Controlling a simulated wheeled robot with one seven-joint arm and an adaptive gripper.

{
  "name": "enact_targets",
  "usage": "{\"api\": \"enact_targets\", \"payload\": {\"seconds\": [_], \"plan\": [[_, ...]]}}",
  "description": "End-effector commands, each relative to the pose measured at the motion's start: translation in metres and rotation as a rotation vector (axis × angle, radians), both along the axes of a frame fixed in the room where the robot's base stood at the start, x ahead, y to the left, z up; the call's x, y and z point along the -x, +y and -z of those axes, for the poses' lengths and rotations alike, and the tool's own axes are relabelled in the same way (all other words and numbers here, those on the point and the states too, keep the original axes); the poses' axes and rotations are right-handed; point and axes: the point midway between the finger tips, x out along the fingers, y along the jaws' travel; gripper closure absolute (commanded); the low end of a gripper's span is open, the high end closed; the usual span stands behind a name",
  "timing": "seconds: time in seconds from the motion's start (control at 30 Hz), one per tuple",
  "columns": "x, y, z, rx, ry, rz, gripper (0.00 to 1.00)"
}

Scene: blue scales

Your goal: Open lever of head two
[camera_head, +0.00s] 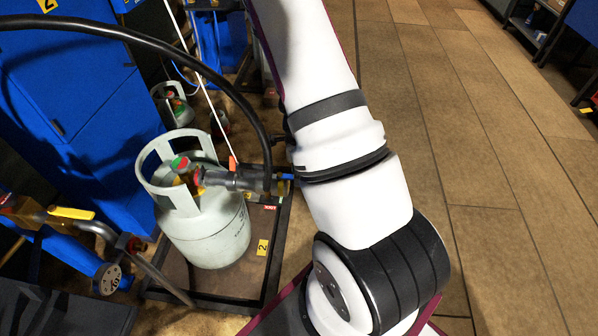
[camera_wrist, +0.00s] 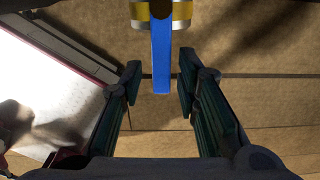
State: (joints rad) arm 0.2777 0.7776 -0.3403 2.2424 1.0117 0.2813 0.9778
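A blue lever (camera_wrist: 161,60) hangs from a brass and silver fitting (camera_wrist: 161,14) in the wrist view. My gripper (camera_wrist: 160,80) is open, with one finger on each side of the lever's free end. Gaps show on both sides, so neither finger appears to touch it. In the head view, a grey filling head (camera_head: 235,180) sits at the top of a pale gas cylinder (camera_head: 207,232), and a small blue part (camera_head: 285,177) shows at its right end beside my arm. My gripper is hidden in the head view.
A black hose (camera_head: 225,85) arches to the filling head. The cylinder stands on a dark-framed scale (camera_head: 262,290) with a yellow "2" label (camera_head: 262,247). A blue cabinet (camera_head: 75,100) stands at left. Open floor (camera_head: 500,150) lies right of my arm.

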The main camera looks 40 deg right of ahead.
Motion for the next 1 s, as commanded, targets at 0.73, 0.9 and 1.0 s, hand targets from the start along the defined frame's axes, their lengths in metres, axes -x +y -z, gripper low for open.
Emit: {"api": "enact_targets", "payload": {"seconds": [0.73, 0.9, 1.0], "plan": [[-0.002, 0.0, -0.068, 0.004, -0.004, -0.006, 0.65], [-0.001, 0.0, -0.098, 0.001, -0.003, -0.005, 0.65], [-0.001, 0.0, -0.11, 0.001, -0.002, -0.004, 0.65]]}}
